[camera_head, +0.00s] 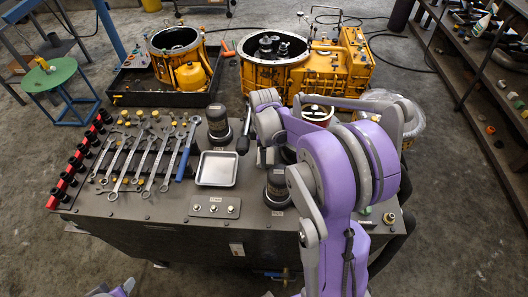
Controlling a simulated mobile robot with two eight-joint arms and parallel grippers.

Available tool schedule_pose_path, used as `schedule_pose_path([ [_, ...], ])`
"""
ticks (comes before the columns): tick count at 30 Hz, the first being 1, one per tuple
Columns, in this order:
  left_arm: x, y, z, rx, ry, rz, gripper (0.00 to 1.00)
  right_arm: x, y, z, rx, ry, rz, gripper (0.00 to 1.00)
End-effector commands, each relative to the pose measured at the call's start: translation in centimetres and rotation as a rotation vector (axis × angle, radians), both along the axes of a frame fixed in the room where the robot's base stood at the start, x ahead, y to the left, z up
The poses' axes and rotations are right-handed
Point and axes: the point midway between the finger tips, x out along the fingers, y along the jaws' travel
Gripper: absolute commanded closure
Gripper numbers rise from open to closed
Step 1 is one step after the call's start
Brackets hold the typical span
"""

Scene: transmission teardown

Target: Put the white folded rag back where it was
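I cannot make out a white folded rag in the head view. My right arm, purple and grey, reaches over the right half of the dark workbench (170,208). Its wrist end (266,128) is above the bench's back edge, right of a black cylinder. The fingers of my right gripper are not clear there, and I cannot tell what they hold. Only a bit of my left arm shows at the bottom edge, and my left gripper is out of view. A shallow silver tray (216,169) on the bench is empty.
Several wrenches (147,158) and a red socket rail (76,166) lie on the left of the bench. Black cylinders (217,122) stand near the tray. Yellow transmission housings (335,70) stand behind. A green stool (49,75) is at left, shelving (470,60) at right.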

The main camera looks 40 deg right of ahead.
Motion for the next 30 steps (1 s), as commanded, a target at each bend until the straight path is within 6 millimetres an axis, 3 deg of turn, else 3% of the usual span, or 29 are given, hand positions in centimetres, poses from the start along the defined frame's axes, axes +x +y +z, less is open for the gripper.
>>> schedule_pose_path([
  [4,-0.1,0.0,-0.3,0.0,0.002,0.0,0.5,0.0,0.0,-0.2,0.001,0.001,0.0,0.58],
  [5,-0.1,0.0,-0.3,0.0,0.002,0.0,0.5,0.0,0.0,-0.3,0.0,0.0,0.0,0.12],
  [7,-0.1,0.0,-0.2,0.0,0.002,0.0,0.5,0.0,0.0,-0.2,0.0,0.0,0.0,0.0],
  [17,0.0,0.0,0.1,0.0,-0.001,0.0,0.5,0.0,0.0,0.4,-0.001,-0.001,0.0,0.0],
  [20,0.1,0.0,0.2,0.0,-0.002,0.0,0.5,0.0,0.0,1.7,-0.001,-0.001,0.0,0.0],
  [30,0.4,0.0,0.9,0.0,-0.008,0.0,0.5,0.0,0.0,8.9,-0.001,-0.001,0.0,0.0],
])
